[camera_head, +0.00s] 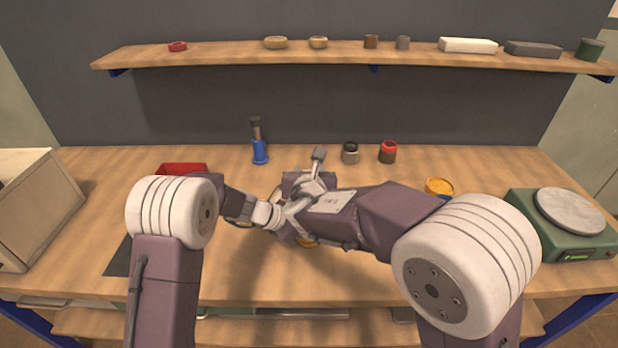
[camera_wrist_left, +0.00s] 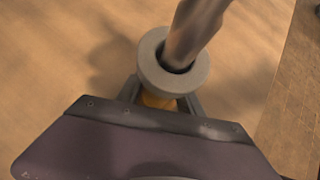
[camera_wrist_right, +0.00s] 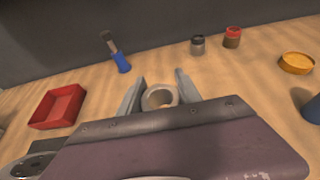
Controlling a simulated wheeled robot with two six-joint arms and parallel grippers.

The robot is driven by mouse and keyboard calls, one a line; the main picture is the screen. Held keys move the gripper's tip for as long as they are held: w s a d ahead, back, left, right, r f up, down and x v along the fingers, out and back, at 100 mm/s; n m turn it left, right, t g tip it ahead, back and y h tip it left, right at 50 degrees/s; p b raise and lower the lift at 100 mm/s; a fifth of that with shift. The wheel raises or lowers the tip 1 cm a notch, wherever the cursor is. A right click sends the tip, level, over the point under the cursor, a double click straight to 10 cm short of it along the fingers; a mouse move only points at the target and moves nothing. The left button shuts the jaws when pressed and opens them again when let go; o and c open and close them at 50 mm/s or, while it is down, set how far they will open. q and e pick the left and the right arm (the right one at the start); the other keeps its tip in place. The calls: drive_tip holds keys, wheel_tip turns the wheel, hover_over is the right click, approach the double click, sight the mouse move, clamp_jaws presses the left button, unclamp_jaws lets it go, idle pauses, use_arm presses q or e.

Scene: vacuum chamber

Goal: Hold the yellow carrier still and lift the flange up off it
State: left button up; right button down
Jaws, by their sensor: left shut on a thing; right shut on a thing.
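The grey ring-shaped flange (camera_wrist_left: 149,62) sits over the yellow carrier (camera_wrist_left: 156,101) in the left wrist view, and I see no clear gap between them. My left gripper (camera_wrist_left: 163,102) is shut on the carrier, one finger on each side below the ring. A blurred metallic piece crosses the flange's opening; I cannot tell what it is. In the head view my right arm covers most of the flange; a sliver of yellow (camera_head: 306,243) shows beneath.
A red tray (camera_head: 183,168), a blue-handled brush (camera_head: 260,150), two small jars (camera_head: 350,153) and a yellow dish (camera_head: 439,187) stand around the arms. A green scale (camera_head: 570,243) is at right, a box (camera_head: 35,205) at left. The front middle of the bench (camera_head: 330,280) is clear.

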use_arm(q)
drive_tip(key=o, duration=1.3)
drive_tip(key=shift+c, duration=0.2)
drive_tip(key=v, duration=1.2)
drive_tip(key=shift+f, duration=0.1)
